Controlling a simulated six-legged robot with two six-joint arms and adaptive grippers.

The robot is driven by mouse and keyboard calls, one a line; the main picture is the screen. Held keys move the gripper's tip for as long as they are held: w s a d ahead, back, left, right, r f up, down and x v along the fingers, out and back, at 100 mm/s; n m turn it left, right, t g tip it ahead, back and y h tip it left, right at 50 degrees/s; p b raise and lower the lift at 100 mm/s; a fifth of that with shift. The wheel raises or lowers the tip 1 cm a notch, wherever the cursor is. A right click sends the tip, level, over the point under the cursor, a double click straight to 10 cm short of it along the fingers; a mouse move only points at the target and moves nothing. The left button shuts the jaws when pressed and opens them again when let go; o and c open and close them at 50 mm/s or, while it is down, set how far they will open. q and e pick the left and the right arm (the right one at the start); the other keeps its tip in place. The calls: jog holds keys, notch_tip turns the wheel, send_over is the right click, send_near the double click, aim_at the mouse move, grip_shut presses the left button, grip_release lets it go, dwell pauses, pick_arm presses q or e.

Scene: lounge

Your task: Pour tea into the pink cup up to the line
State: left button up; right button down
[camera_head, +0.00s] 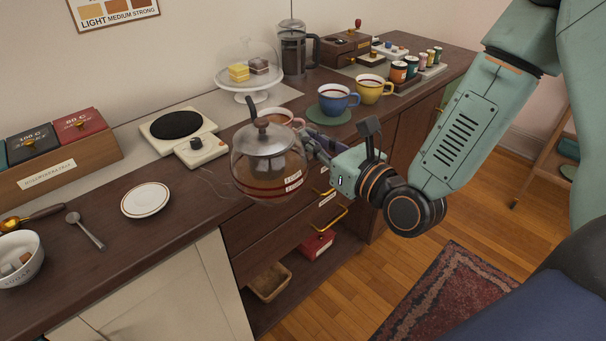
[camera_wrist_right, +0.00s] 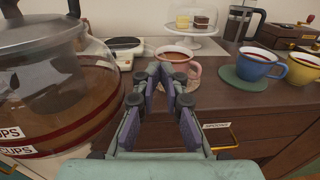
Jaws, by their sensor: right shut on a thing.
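The glass teapot (camera_head: 262,168) has a metal lid, a reddish band and cup-marking labels. It looks upright, in the air in front of the counter's edge, and fills the left of the right wrist view (camera_wrist_right: 60,95). The gripper also shows in the wrist view (camera_wrist_right: 166,72). The pink cup (camera_head: 284,116) stands on the counter behind the teapot, partly hidden. In the wrist view the pink cup (camera_wrist_right: 193,68) shows dark reddish liquid; no line is legible. My left gripper is out of view.
A blue cup (camera_head: 335,101) on a green saucer and a yellow cup (camera_head: 372,91) stand right of the pink cup. A glass-domed cake stand (camera_head: 247,85) and French press (camera_head: 293,52) are behind. A hot plate (camera_head: 180,124), white saucer (camera_head: 146,200) and sugar bowl (camera_head: 20,265) are left.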

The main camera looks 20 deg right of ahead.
jog(key=w+d+r+m+h+p, duration=0.1)
jog(key=w+d+r+m+h, duration=0.5)
jog(key=d, duration=0.4)
jog(key=d+f+m+g+h, duration=0.1)
jog(key=d+m+g+h, duration=0.1)
jog(key=d+h, duration=0.5)
jog(key=d+m, duration=0.1)
jog(key=d, duration=0.1)
jog(key=shift+s+d+f+h, duration=0.2)
jog(key=shift+d+h, duration=0.1)
jog(key=shift+h, duration=0.1)
jog(key=shift+f, duration=0.1)
jog(key=shift+f, duration=0.35)
jog(key=shift+f+b, duration=0.6)
jog(key=shift+f, duration=0.8)
jog(key=shift+d+r+p, duration=0.1)
jog(key=shift+r+p, duration=0.2)
jog(key=shift+p, duration=0.1)
